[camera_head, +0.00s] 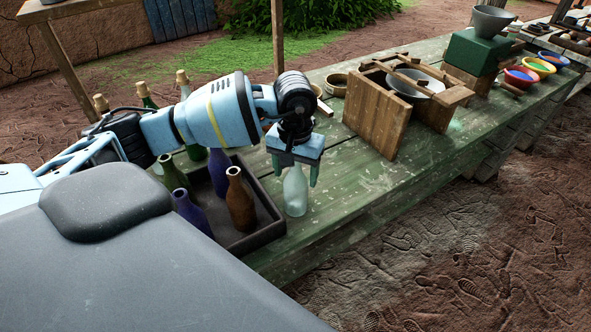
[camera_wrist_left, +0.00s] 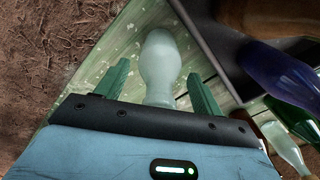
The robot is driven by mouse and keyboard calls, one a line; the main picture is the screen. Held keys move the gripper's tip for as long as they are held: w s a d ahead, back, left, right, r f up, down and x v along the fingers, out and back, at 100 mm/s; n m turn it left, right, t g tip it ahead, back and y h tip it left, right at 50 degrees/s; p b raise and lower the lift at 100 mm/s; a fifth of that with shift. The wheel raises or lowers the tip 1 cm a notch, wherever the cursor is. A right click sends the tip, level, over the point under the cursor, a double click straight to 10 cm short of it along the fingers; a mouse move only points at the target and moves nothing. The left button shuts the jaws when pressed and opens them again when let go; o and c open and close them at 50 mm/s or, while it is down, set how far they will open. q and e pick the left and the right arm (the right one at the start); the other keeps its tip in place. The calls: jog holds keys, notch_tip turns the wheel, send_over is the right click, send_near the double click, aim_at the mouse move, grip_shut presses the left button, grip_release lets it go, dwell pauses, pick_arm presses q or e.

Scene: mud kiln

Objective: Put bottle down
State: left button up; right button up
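A pale, clear glass bottle (camera_head: 295,191) stands upright on the green wooden table (camera_head: 345,200), just right of the dark tray. My left gripper (camera_head: 295,172) is above it, pointing down, with its green fingers on either side of the bottle's upper part. In the left wrist view the bottle (camera_wrist_left: 159,68) shows between the two fingertips (camera_wrist_left: 158,78), with a gap visible on each side, so the gripper is open. The bottle's top is hidden by the gripper in the head view. My right gripper is not in view.
A dark tray (camera_head: 262,238) holds several bottles, including a brown bottle (camera_head: 240,202) and a purple bottle (camera_head: 192,213). A wooden box frame (camera_head: 376,113) with a metal bowl stands farther along the table. The tabletop between the bottle and the frame is clear.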

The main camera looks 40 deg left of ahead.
pick_arm(q)
jog(key=shift+r, duration=0.1)
notch_tip(320, 180, up, 12)
jog(key=shift+r, duration=0.1)
dwell(0.5)
jog(key=shift+s, duration=0.1)
dwell(0.4)
